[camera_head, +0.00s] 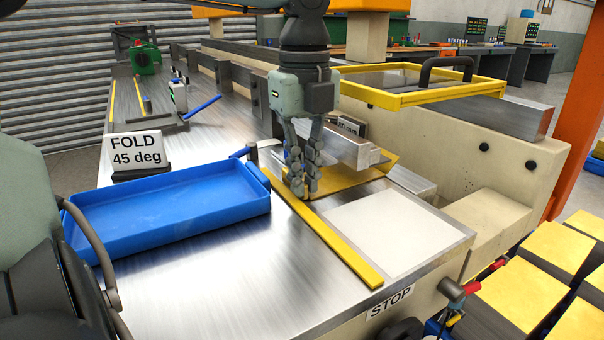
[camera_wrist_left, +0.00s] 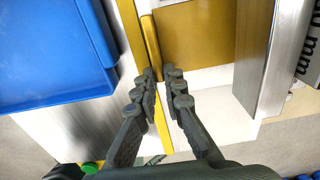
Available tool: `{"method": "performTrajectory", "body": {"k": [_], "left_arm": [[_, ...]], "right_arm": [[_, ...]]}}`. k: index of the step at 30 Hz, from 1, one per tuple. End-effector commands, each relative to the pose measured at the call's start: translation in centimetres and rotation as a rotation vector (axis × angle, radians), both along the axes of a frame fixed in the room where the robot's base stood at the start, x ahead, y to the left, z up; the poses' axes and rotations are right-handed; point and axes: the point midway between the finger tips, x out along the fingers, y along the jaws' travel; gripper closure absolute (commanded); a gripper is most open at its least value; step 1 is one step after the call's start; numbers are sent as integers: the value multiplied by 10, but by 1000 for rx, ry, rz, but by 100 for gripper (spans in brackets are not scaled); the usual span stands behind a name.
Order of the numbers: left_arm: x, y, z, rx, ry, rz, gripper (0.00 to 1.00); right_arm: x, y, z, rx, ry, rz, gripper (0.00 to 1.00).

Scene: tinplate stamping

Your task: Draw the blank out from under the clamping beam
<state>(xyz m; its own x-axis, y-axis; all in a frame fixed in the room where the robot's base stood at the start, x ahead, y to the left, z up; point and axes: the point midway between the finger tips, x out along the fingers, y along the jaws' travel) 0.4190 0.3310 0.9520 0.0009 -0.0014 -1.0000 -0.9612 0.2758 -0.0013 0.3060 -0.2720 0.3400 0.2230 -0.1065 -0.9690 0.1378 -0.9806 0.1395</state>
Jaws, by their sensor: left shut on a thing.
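The gold blank (camera_head: 345,184) lies flat on the steel table, partly under the clamping beam (camera_head: 345,148). Its near-left edge has an upturned lip, clear in the left wrist view (camera_wrist_left: 151,50). My left gripper (camera_head: 300,192) points down at that edge and is shut on the lip, with one finger on each side. In the left wrist view the fingertips (camera_wrist_left: 162,74) meet the lip's near end. The beam (camera_wrist_left: 255,60) covers the blank's right part there, so the far part is hidden.
An empty blue tray (camera_head: 170,237) stands left of the gripper, behind it a "FOLD 45 deg" sign (camera_head: 138,152). A yellow strip (camera_head: 345,252) runs beside a pale square (camera_head: 395,228) on the table. A yellow-framed guard (camera_head: 425,97) is above the beam at right.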

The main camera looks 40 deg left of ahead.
Motion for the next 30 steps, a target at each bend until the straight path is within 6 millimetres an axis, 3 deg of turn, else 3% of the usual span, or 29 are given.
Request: {"method": "performTrajectory", "body": {"k": [30], "left_arm": [[-20,-69,-1,3,-2,-2,100]], "right_arm": [[0,0,-27,0,0,0,100]]}}
